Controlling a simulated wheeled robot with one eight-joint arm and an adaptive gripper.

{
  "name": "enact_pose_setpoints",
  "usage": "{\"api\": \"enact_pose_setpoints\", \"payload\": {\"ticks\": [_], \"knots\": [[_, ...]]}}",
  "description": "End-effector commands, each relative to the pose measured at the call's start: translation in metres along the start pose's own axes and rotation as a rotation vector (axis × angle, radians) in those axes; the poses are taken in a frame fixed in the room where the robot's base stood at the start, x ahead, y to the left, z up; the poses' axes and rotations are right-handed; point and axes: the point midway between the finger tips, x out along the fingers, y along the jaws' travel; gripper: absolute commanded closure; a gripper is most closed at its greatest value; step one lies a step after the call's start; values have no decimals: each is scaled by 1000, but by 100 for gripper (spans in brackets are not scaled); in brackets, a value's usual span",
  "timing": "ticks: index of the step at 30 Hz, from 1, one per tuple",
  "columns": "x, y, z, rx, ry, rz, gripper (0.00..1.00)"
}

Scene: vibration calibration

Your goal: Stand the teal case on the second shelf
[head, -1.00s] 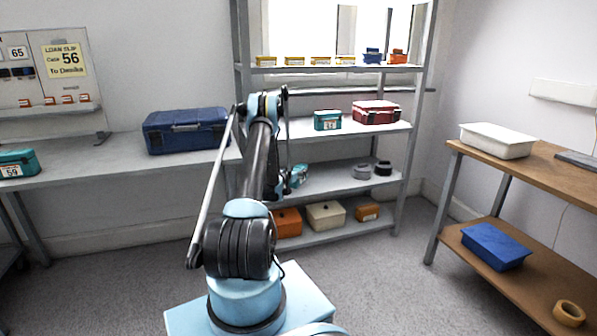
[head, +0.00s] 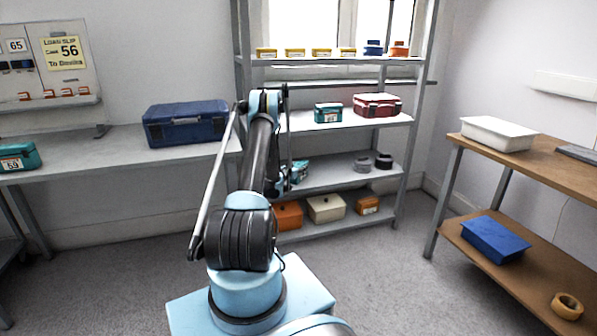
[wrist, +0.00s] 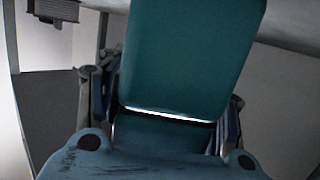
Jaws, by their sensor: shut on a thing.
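My gripper (wrist: 165,112) is shut on a teal case (wrist: 190,55), which fills the upper middle of the wrist view between the two fingers. In the head view the held teal case (head: 299,171) shows only in part beside my arm, in front of the shelf rack's third level from the top. My arm hides most of the gripper there. Whether the case touches a shelf board cannot be told. The second board from the top (head: 352,122) carries another teal case (head: 328,113) with a label and a red case (head: 377,105).
Small yellow, blue and orange boxes line the top board. Dark rolls (head: 383,160) sit on the third board; boxes (head: 326,208) fill the bottom. A blue case (head: 186,124) and a teal case marked 59 (head: 18,157) are on the left bench. A wooden table (head: 545,165) stands right.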

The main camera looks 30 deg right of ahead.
Motion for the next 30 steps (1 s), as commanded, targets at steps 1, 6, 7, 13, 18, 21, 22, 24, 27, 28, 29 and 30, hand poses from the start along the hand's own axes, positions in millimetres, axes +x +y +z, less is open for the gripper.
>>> {"api": "enact_pose_setpoints", "payload": {"ticks": [1,6,7,13,18,21,22,24,27,28,29,30], "knots": [[0,0,1,0,0,0,85],[1,0,3,0,0,0,85],[1,0,4,0,0,0,85],[2,0,7,0,0,0,85],[2,0,8,0,0,0,17],[2,0,8,0,0,0,14],[2,0,8,0,0,0,14],[2,0,8,0,0,0,14],[2,0,8,0,0,0,14],[2,1,8,0,0,1,14],[2,0,8,0,0,1,14],[1,0,8,0,0,1,14]]}}
